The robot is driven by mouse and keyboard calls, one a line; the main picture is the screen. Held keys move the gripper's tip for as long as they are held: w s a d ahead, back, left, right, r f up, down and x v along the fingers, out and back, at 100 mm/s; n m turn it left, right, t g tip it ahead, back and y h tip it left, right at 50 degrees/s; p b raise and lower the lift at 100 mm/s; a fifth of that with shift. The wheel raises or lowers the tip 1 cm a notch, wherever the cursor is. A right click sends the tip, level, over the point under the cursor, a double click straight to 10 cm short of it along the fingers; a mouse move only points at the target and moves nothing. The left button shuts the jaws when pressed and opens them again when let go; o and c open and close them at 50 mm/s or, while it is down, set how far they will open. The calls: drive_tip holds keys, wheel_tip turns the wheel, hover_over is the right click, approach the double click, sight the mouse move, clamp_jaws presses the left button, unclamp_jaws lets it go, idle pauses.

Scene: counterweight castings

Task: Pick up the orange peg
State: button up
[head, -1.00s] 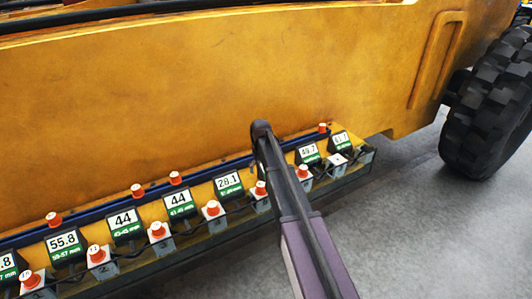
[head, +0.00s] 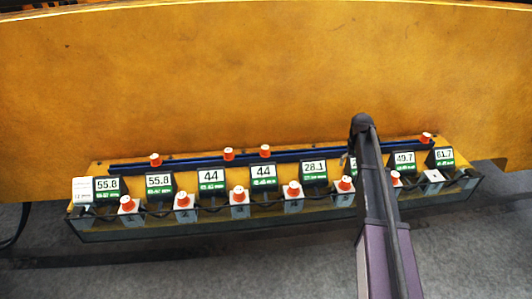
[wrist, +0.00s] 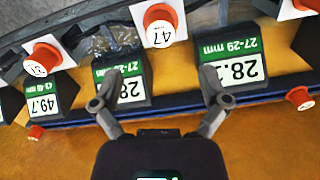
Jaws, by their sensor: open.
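Several orange pegs with pale tops show, and I cannot tell which one the task means. In the head view, a front row on white squares includes one orange peg (head: 239,195), and a back row without squares includes another orange peg (head: 228,154). In the wrist view, my gripper (wrist: 160,103) is open and empty, its fingers apart over the display blocks. Other orange pegs are at left (wrist: 43,55) and right (wrist: 300,97). My arm hides part of the row in the head view.
Slanted displays with numbers, such as the 44 display (head: 211,178), line a long rack (head: 250,227) with dark cables between them. A large yellow casting (head: 260,75) rises behind. Grey floor (head: 200,265) in front is clear.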

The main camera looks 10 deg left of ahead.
drive_tip(key=s+f+b, duration=0.3)
drive_tip(key=s, duration=1.1)
drive_tip(key=s+f+m+b, duration=0.1)
drive_tip(key=s+f+b, duration=0.2)
drive_tip(key=s, duration=1.2)
drive_tip(key=shift+a+f+b, duration=0.3)
drive_tip(key=shift+f+b, duration=0.1)
drive_tip(key=shift+w, duration=0.1)
drive_tip(key=c, duration=0.5)
drive_tip(key=shift+d, duration=0.15)
